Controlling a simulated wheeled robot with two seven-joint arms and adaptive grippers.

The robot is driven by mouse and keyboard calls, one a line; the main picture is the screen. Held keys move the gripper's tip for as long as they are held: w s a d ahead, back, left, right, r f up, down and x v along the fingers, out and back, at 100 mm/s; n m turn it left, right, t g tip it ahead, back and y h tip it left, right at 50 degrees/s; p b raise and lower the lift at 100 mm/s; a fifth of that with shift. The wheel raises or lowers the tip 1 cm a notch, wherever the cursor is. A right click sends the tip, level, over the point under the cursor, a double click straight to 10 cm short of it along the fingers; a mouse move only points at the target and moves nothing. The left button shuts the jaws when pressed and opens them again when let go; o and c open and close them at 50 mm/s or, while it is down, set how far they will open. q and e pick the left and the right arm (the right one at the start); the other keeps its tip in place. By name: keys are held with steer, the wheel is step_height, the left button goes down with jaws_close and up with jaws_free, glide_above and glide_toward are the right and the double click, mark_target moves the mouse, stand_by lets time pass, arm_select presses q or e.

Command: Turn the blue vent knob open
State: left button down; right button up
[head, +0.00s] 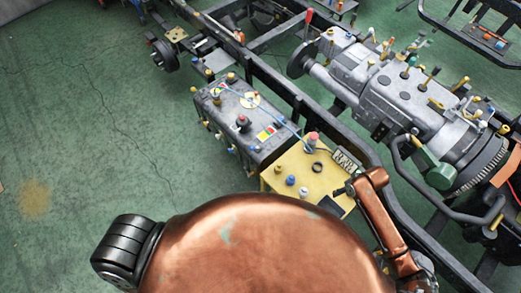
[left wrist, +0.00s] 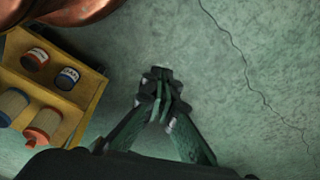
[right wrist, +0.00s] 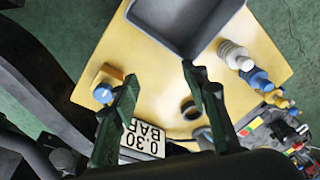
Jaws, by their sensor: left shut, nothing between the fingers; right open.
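In the right wrist view, a blue knob (right wrist: 103,93) on an orange-yellow base stands near the left edge of a yellow panel (right wrist: 150,65). My right gripper (right wrist: 160,75) is open above the panel, its left finger just right of this knob; no contact shows. In the head view my right gripper (head: 345,190) is at the panel's right edge, and I cannot make out this knob there. Another blue knob (head: 291,180) is at the panel's front left. My left gripper (left wrist: 160,76) is shut and empty over the floor.
The panel also bears a grey tray (right wrist: 185,22), a white ribbed cap (right wrist: 232,52), a black ring (right wrist: 190,109) and a "0.30 BAR" label (right wrist: 141,140). A grey battery-like box (head: 245,125) stands beyond it. Dark frame rails run alongside. The green floor (head: 80,120) is clear at left.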

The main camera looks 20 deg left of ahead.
steer(key=shift+m+g+h, duration=0.5)
steer(key=shift+m+h, duration=0.2)
steer(key=shift+h, duration=0.1)
steer(key=w+d, duration=0.2)
steer(key=w+d+r, duration=0.1)
steer(key=w+d, duration=0.1)
steer(key=d, duration=0.1)
steer(key=w+d, duration=0.3)
steer(key=shift+r, duration=0.15)
steer(key=shift+d+f, duration=0.1)
steer(key=shift+f, duration=0.1)
arm_select(q)
steer(key=s+f, duration=0.8)
steer(key=s, duration=0.4)
steer(key=shift+s+g, duration=0.15)
steer(key=shift+g, duration=0.25)
arm_select(e)
steer(key=shift+f, duration=3.6)
arm_select(q)
steer(key=shift+a, duration=0.1)
arm_select(e)
steer(key=shift+c, duration=0.4)
jaws_close()
